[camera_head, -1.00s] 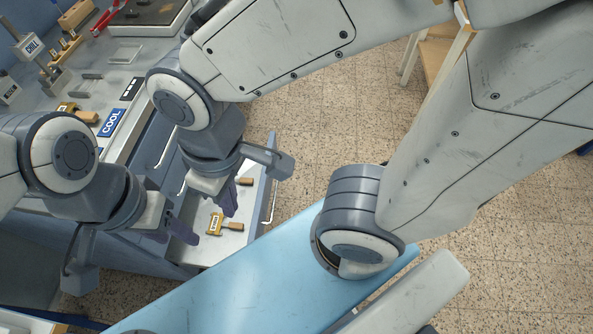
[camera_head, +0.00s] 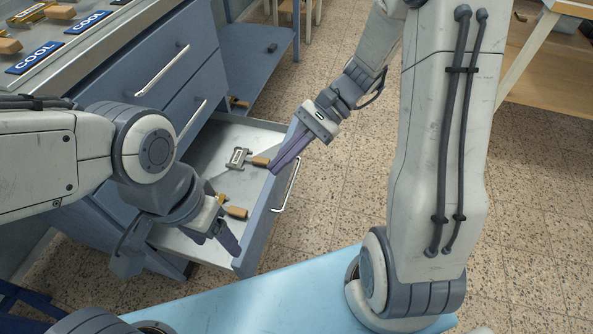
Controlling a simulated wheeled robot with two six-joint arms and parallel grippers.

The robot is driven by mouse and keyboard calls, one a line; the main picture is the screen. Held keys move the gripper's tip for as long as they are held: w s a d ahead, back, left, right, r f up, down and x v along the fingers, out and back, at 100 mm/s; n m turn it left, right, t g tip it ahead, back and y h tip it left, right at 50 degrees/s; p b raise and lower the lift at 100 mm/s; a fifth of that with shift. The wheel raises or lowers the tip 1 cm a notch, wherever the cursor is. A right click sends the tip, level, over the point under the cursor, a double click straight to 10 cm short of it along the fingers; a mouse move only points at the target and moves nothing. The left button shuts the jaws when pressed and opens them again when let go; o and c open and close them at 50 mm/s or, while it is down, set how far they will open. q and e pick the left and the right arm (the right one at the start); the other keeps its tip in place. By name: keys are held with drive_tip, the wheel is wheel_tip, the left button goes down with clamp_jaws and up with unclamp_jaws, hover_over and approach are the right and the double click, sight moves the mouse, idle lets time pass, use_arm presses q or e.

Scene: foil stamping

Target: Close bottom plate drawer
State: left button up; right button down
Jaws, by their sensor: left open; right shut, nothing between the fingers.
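The bottom plate drawer (camera_head: 255,243) is pulled well out of the blue-grey cabinet (camera_head: 150,112). Its handle (camera_head: 288,184) is on the outer front face. Inside lie a silver plate with a wooden grip (camera_head: 239,157) and a brass plate with a wooden grip (camera_head: 234,210); another wooden piece (camera_head: 238,102) shows at the back. My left gripper (camera_head: 217,238) is open and empty, over the near side of the drawer. My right gripper (camera_head: 276,170) is shut and empty, at the top of the drawer front near the silver plate's grip; I cannot tell whether it touches.
Two closed drawers with handles (camera_head: 163,70) are above the open one. The worktop carries blue COOL labels (camera_head: 36,58). A light-blue surface (camera_head: 270,295) lies in the foreground. The tiled floor (camera_head: 335,215) right of the drawer is clear.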

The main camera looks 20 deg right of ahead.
drive_tip(key=w+d+f+m+t+y+b, duration=0.2)
drive_tip(key=w+d+f+m+t+b, duration=0.3)
drive_tip(key=d+f+m+t+b, duration=0.4)
drive_tip(key=w+d+f+m+t+y+b, duration=0.2)
drive_tip(key=w+d+f+m+t+b, duration=0.4)
drive_tip(key=d+f, duration=0.55)
drive_tip(key=shift+n+g, duration=0.7)
drive_tip(key=b+x, duration=0.2)
drive_tip(key=x, duration=0.2)
drive_tip(key=b+x, duration=0.3)
drive_tip(key=x, duration=0.1)
drive_tip(key=s+b+x, duration=0.1)
drive_tip(key=b+x, duration=0.2)
drive_tip(key=x, duration=0.1)
drive_tip(key=shift+w+a+f, duration=0.15)
drive_tip(key=shift+a+f, duration=0.2)
drive_tip(key=shift+a, duration=0.1)
drive_tip(key=shift+w+a+r, duration=0.1)
drive_tip(key=shift+w+a, duration=0.1)
drive_tip(key=shift+a, duration=0.1)
use_arm(q)
wheel_tip(320, 180, down, 26)
use_arm(e)
drive_tip(key=shift+r, duration=0.1)
